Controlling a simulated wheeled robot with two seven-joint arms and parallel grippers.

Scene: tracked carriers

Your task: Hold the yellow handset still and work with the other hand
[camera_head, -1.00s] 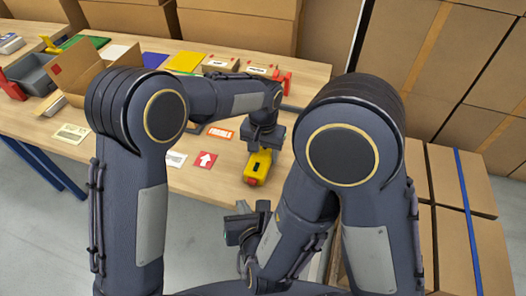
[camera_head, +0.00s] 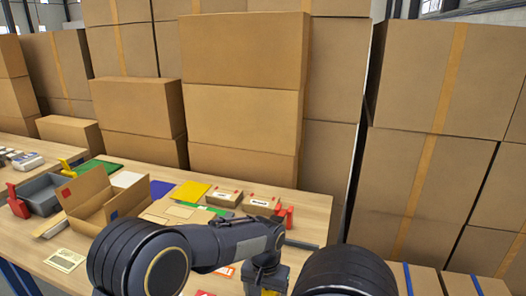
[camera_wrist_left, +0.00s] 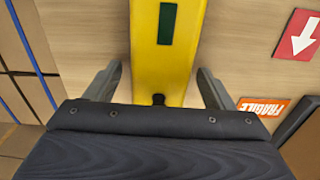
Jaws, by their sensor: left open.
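The yellow handset (camera_wrist_left: 165,50) lies on the wooden table in the left wrist view, with a dark green window and a small black knob on it. My left gripper (camera_wrist_left: 158,80) is open, its two fingers on either side of the handset with gaps visible between. In the head view my left gripper (camera_head: 264,277) is at the bottom edge, and only a sliver of the handset (camera_head: 270,292) shows below it. My right gripper is outside both current views.
On the table are an open cardboard box (camera_head: 98,205), a grey bin (camera_head: 42,193), small labelled boxes (camera_head: 261,204) and a red clamp-like item (camera_head: 286,216). A FRAGILE label (camera_wrist_left: 263,106) and a red arrow card (camera_wrist_left: 299,36) lie near the handset. Stacked cartons (camera_head: 240,90) stand behind.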

